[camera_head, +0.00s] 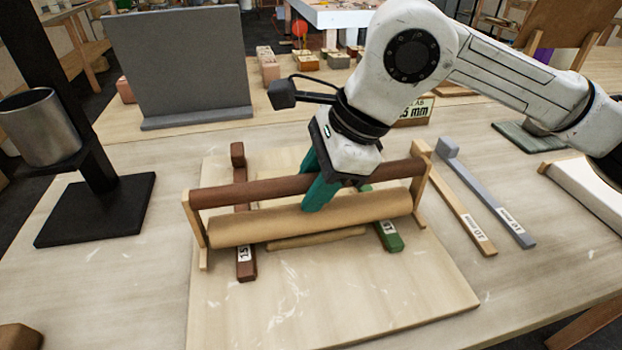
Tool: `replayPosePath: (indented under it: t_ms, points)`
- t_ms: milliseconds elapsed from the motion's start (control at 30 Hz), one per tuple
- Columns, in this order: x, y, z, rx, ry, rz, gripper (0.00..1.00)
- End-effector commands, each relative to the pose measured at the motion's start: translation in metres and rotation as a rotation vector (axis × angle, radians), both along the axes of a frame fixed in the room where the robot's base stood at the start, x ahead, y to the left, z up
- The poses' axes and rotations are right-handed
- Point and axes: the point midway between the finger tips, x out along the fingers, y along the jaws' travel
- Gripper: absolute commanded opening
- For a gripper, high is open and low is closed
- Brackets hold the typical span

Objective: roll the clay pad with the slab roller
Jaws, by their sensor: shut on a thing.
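The slab roller is a pale wooden cylinder (250,228) in a wooden frame with a dark reddish-brown handle bar (255,190) above it. My gripper (316,193), with teal fingers, points down at the middle of the roller and is shut on the bar. The clay pad (316,239) shows as a flat tan strip just in front of the roller; the rest is hidden behind the roller. A brown guide strip (246,263) lies left of the pad and a green one (390,236) right of it, both passing under the roller. All rest on a pale board (330,300).
A tan strip (468,220) and a grey strip (500,212) lie right of the board. A metal cup (40,127) on a black stand is at left. A grey upright panel (180,60) and a thickness sign (415,112) stand behind. The board's front is clear.

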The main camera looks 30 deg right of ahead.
Motion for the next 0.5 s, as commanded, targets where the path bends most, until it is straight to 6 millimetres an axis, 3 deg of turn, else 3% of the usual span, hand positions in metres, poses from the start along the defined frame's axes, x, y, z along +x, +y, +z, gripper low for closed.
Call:
replayPosePath:
  t_ms: [267,500]
  points:
    - [0.002,-0.002,-0.002,-0.002,0.003,-0.003,0.00]
    - [0.021,-0.008,-0.004,-0.004,0.002,-0.004,0.00]
